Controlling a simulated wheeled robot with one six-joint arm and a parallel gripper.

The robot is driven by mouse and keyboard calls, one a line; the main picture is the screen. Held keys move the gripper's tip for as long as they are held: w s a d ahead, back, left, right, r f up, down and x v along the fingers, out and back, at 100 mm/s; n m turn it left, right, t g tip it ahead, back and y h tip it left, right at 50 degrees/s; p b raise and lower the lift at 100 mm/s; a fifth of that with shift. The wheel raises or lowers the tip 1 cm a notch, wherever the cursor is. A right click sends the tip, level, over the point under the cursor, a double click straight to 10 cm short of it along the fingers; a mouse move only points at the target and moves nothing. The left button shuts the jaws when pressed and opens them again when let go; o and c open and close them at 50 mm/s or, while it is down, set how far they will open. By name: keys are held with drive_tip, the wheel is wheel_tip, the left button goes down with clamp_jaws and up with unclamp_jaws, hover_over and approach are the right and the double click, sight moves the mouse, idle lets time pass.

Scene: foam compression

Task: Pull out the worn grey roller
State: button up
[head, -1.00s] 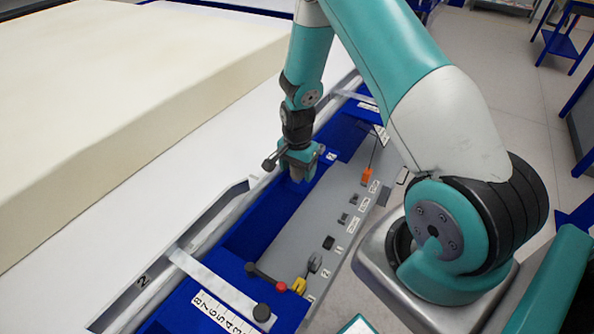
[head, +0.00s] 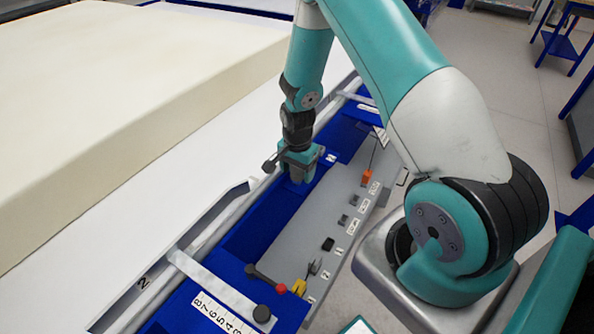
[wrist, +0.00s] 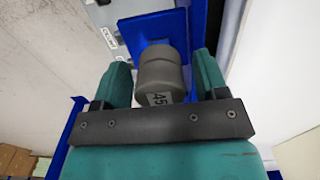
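A grey cylinder (wrist: 161,68) with a white label marked 45 stands between the two fingers of my gripper (wrist: 161,75) in the wrist view. A narrow gap seems to show on each side of it, so the fingers look open around it. I cannot tell for sure that this cylinder is the worn roller. In the head view my gripper (head: 298,174) points down over the blue trough beside the conveyor edge and hides what is between its fingers. A long pale grey tube (head: 222,218) runs along the conveyor edge.
A large cream foam block (head: 120,100) lies on the white belt at left. A grey control panel (head: 310,215) with switches is right of the trough. A white crossbar (head: 215,283) and a dark lever with a red end (head: 267,281) are in front.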

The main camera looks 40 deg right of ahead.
drive_tip(key=c, duration=1)
drive_tip(key=shift+r+p, duration=2.35)
drive_tip(key=shift+r, duration=0.7)
